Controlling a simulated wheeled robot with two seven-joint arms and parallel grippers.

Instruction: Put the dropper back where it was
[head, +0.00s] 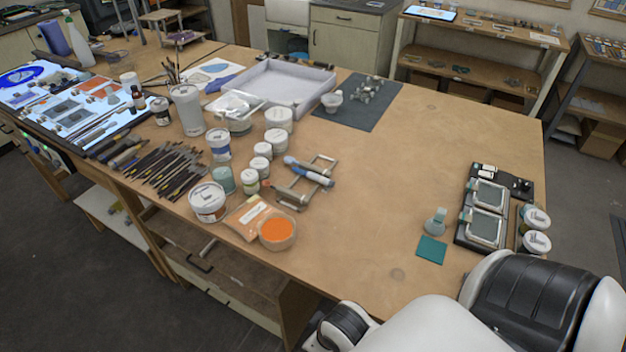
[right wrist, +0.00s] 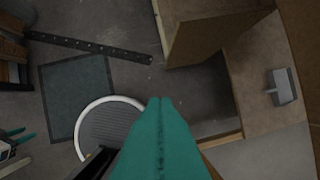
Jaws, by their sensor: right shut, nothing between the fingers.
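I cannot single out the dropper with certainty. In the head view a blue and grey pen-like tool (head: 308,172) lies across a metal frame stand (head: 303,187) near the table's middle. A small amber bottle with a dark cap (head: 138,98) stands by the light panel at the left. My right gripper (right wrist: 154,100) shows only in the right wrist view, as teal fingers closed together. It holds nothing and is over the floor, away from both objects. My left gripper is out of view.
White jars (head: 208,202), brushes (head: 170,170) and an orange bowl (head: 278,233) crowd the table's left half. A black rack (head: 482,228) and white-lidded jars (head: 536,243) stand at the right. The table's centre right is clear. Wooden furniture (right wrist: 205,35) is near my right gripper.

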